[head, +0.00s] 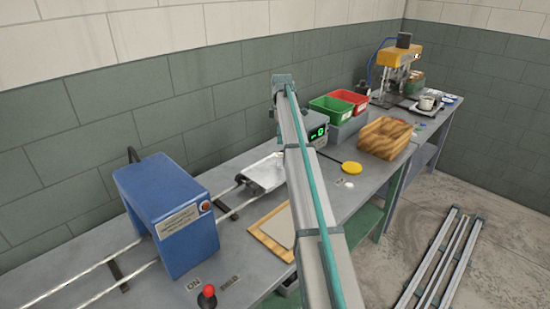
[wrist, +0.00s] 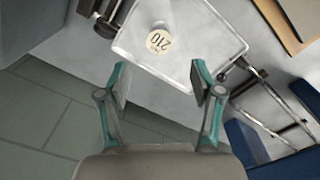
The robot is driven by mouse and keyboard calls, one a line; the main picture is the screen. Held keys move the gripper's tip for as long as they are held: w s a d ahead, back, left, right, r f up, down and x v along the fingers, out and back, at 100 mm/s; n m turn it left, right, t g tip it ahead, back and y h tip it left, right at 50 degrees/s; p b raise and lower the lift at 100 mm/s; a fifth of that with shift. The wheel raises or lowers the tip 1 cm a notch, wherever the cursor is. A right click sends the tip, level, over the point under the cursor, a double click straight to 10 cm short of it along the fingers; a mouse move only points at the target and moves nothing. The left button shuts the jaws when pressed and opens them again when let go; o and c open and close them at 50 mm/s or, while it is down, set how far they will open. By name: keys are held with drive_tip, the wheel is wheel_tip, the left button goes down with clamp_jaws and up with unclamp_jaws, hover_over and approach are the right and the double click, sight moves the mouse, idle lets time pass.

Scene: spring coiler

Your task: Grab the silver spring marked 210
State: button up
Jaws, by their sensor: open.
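The spring (wrist: 160,42) shows in the wrist view as a round cream top with "210" on it and a pale grey rim. It stands on a white tray (wrist: 207,50), near the tray's far edge in that view. My gripper (wrist: 160,83) is open and empty, with teal and grey fingers set wide apart. Its fingertips are on the near side of the spring in the picture, apart from it. In the head view the tray (head: 263,174) lies on rails, partly behind my arm; I cannot make out the spring or my gripper there.
A blue machine (head: 168,213) straddles the rails left of the tray. A beige board (head: 275,230) lies in front of the tray. A scale with a green display (head: 317,132), green bin (head: 333,108), red bin (head: 349,98) and wooden crate (head: 385,137) stand farther right.

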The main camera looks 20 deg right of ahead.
sight(280, 155)
drive_tip(key=shift+a+f, duration=0.2)
drive_tip(key=shift+f, duration=0.15)
wheel_tip(280, 155, down, 5)
drive_tip(key=shift+d+r+p, duration=0.1)
drive_tip(key=shift+p, duration=0.5)
drive_tip(key=shift+w+f+p, duration=0.15)
drive_tip(key=shift+f+p, duration=0.85)
drive_tip(key=shift+f, duration=1.6)
drive_tip(key=shift+c, duration=0.3)
clamp_jaws()
